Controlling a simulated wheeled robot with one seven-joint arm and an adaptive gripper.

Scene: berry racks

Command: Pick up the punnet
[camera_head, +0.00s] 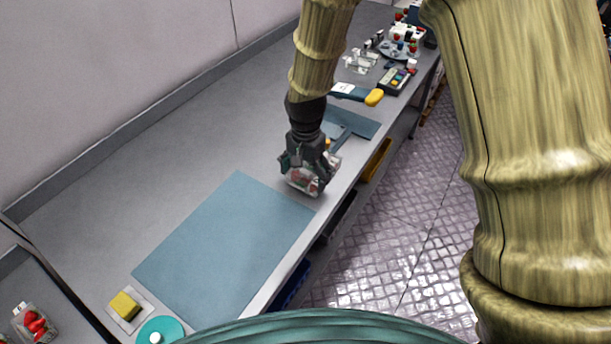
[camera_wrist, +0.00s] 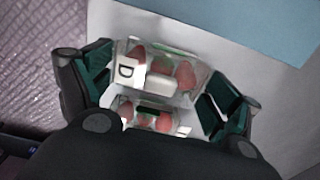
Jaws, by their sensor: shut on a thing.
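The punnet (camera_head: 304,180) is a small clear box with red berries inside, near the front edge of the grey worktop. My gripper (camera_head: 310,172) is shut on it from above. In the wrist view the punnet (camera_wrist: 160,75) sits between the two green-padded fingers of my gripper (camera_wrist: 158,88), with a white label marked "D" on its side. Whether the punnet touches the worktop or is lifted a little is hard to tell.
A large blue mat (camera_head: 225,250) lies on the worktop just left of the punnet. A yellow block (camera_head: 125,305) and a teal disc (camera_head: 160,331) are at the lower left, beside another berry punnet (camera_head: 34,324). A yellow-ended tool (camera_head: 374,97) and a keypad device (camera_head: 396,79) lie farther back.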

